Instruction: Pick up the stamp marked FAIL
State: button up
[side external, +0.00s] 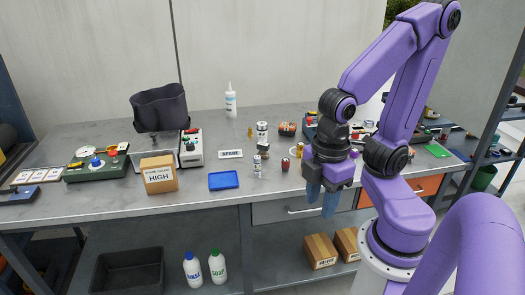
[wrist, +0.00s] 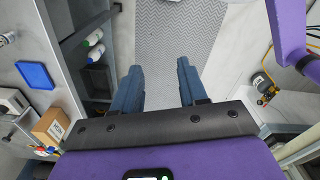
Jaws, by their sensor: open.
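No lettering reading FAIL is legible in either view. Small upright pieces that could be stamps stand on the bench in the side view: a silver one (side external: 257,166), a dark red one (side external: 285,164) and a small dark piece (side external: 250,160); which is marked FAIL I cannot tell. My gripper (side external: 321,202) is open and empty, pointing down at the bench's front edge, right of these pieces. In the wrist view its two blue fingers (wrist: 159,68) are apart, with only floor between them.
A blue flat tray (side external: 223,180) and a cardboard box marked HIGH (side external: 159,175) lie left on the bench (side external: 210,205). A SPARE label (side external: 231,154), a white canister (side external: 262,134) and a white bottle (side external: 231,103) stand behind. Drawers (side external: 290,208) are below the gripper's side.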

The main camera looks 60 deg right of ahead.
dwell(0.4)
jog(key=o, duration=0.7)
